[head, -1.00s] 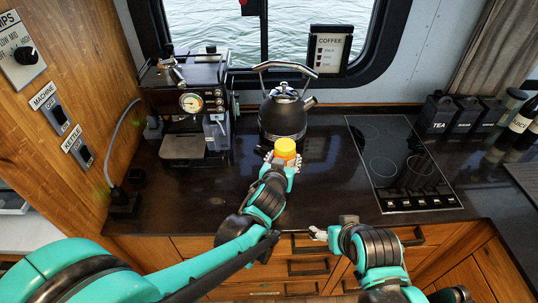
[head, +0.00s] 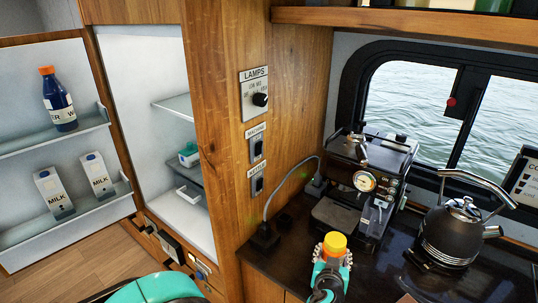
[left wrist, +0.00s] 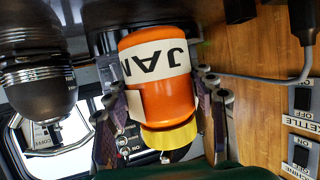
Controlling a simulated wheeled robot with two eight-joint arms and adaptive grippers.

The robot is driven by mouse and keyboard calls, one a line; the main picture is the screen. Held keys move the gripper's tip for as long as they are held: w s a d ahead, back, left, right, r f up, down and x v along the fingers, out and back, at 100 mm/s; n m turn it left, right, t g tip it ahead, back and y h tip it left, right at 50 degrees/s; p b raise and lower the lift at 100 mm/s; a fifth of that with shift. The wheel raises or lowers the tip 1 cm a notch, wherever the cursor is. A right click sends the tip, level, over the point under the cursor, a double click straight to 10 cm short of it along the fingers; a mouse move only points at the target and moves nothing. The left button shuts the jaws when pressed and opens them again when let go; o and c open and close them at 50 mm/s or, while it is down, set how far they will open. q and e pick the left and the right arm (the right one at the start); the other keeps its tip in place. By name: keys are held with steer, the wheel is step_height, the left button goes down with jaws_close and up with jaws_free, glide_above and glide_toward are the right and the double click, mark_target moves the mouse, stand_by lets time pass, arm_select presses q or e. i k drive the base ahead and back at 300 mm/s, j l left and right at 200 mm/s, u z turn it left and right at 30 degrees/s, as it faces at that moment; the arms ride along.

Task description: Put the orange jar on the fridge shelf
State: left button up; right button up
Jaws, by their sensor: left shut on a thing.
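The orange jar, with its yellow lid (head: 334,241), is held over the dark counter in front of the coffee machine. In the left wrist view the orange jar (left wrist: 160,95) with a white "JAM" label lies between the fingers. My left gripper (head: 331,265) is shut on it, fingers on both sides. The fridge (head: 150,60) stands open at the left, with a glass shelf (head: 176,107) inside, its near part hidden by the wooden wall. A lower shelf (head: 188,172) bears a small teal and white item. My right gripper is not in view.
The fridge door (head: 20,225) holds a blue bottle (head: 58,100) and two milk cartons (head: 72,183). A wooden partition (head: 217,130) with switches stands between fridge and counter. The coffee machine (head: 365,185) and kettle (head: 450,235) stand behind and right of the jar.

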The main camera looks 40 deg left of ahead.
mark_target(187, 105)
steer(key=k+j+u, duration=0.1)
steer(key=u, duration=0.35)
steer(key=k+j+u, duration=0.1)
steer(key=u, duration=0.3)
steer(key=j+u, duration=0.3)
steer(key=u, duration=0.15)
steer(key=j+u, duration=0.2)
steer(key=u, duration=0.25)
steer(key=i+j+u, duration=0.1)
steer(key=j+u, duration=0.25)
steer(key=i+j+u, duration=0.15)
steer(key=u, duration=0.25)
steer(key=i+j+z, duration=0.15)
steer(key=z, duration=0.35)
steer(key=i+j+z, duration=0.2)
steer(key=z, duration=0.3)
